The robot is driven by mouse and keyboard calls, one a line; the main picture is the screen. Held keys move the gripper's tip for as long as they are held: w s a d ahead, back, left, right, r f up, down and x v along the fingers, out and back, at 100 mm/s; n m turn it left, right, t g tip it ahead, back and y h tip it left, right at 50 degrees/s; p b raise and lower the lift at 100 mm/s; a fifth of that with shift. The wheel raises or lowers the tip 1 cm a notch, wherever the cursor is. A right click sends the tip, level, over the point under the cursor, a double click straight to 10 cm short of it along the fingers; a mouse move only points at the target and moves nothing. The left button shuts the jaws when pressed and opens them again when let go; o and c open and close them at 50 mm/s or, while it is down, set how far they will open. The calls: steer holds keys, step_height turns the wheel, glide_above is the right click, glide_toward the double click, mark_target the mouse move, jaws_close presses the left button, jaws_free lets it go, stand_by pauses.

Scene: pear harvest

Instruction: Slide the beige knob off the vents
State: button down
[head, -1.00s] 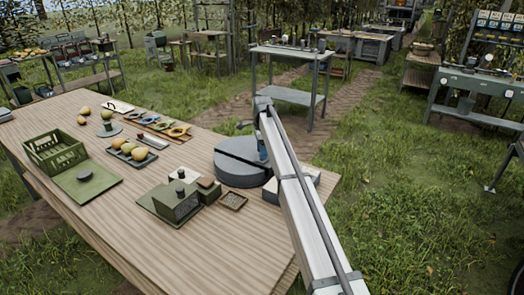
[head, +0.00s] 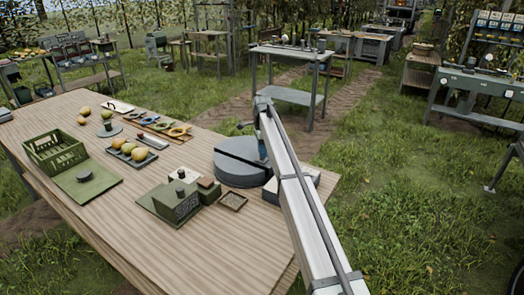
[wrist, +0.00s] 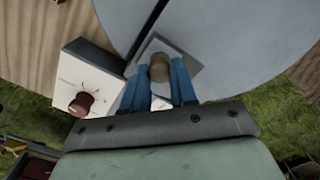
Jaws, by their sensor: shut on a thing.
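The beige knob (wrist: 158,68) shows in the wrist view on a small grey plate (wrist: 187,53) at the edge of a large round grey disc (wrist: 230,30). My gripper (wrist: 158,82) has its blue fingers on either side of the knob and is shut on it. In the head view my gripper (head: 262,147) is at the right side of the grey disc (head: 240,172), and the arm hides the knob there. No vent openings can be made out beneath the plate.
A white box with a red-brown knob (wrist: 81,104) stands close left of my fingers in the wrist view. On the wooden table (head: 120,225), a green crate (head: 55,153), a pear tray (head: 125,158) and a green box (head: 175,205) stand left of the disc. The near tabletop is clear.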

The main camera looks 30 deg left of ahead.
steer(key=w, duration=0.3)
steer(key=shift+w, duration=0.1)
steer(key=c, duration=0.9)
jaws_free()
step_height(320, 180, up, 14)
steer(key=shift+f, duration=0.1)
